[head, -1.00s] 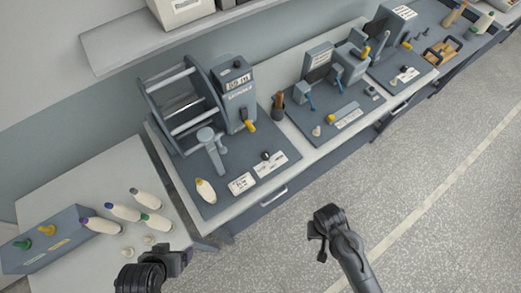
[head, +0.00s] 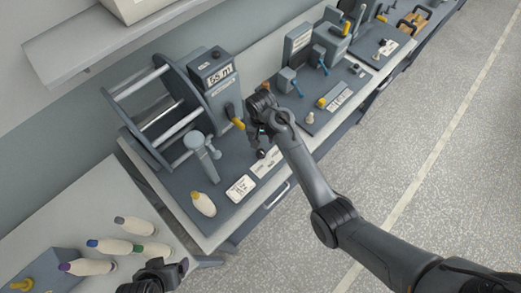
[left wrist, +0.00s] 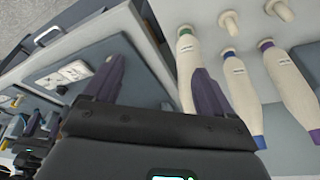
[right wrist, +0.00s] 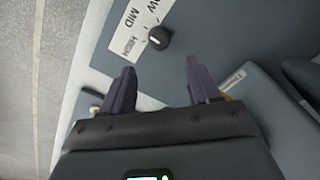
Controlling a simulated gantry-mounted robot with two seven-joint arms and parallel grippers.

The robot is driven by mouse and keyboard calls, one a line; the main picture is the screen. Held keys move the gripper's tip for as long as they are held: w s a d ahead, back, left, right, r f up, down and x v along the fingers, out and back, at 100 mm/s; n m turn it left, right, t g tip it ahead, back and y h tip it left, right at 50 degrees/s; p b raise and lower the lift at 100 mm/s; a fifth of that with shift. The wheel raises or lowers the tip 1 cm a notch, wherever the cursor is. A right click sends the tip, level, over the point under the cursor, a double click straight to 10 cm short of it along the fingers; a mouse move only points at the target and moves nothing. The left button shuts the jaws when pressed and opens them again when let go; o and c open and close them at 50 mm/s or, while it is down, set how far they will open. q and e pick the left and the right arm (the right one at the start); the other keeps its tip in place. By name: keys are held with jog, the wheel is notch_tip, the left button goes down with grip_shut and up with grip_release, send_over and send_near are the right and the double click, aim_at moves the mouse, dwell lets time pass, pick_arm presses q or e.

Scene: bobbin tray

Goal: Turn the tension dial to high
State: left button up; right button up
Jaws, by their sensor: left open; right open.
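The tension dial is a small black knob (right wrist: 159,38) with a white mark, beside a white label (right wrist: 132,28) reading LOW, MID, HIGH in the right wrist view. I cannot tell exactly which word the mark points at. In the head view the dial (head: 261,153) sits on the winder's grey base. My right gripper (head: 257,136) is just above the dial; in the right wrist view its open, empty fingers (right wrist: 162,80) have the dial ahead of them, apart from it. My left gripper (head: 172,270) is low by the left table, its fingers (left wrist: 158,88) open and empty.
The winder's counter box (head: 215,75) with a yellow-tipped lever (head: 238,123) stands close to my right gripper. A cream bobbin (head: 203,204) stands on the base's front corner. Several bobbins, including a blue-topped one (head: 110,246), lie on the left table.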

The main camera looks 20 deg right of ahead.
aim_at(261, 151)
notch_tip(261, 151, down, 10)
jog(key=shift+r, duration=0.1)
dwell(0.4)
jog(key=c, duration=1)
jog(key=shift+r+n+p, duration=0.1)
jog(key=shift+n+p, duration=0.6)
jog(key=shift+n, duration=0.3)
jog(key=shift+c, duration=0.2)
jog(key=n+p, duration=0.1)
jog(key=n, duration=0.1)
jog(key=shift+n, duration=0.3)
jog(key=n+p, duration=0.1)
jog(key=n, duration=0.3)
jog(key=shift+p, duration=0.3)
jog(key=shift+n, duration=0.6)
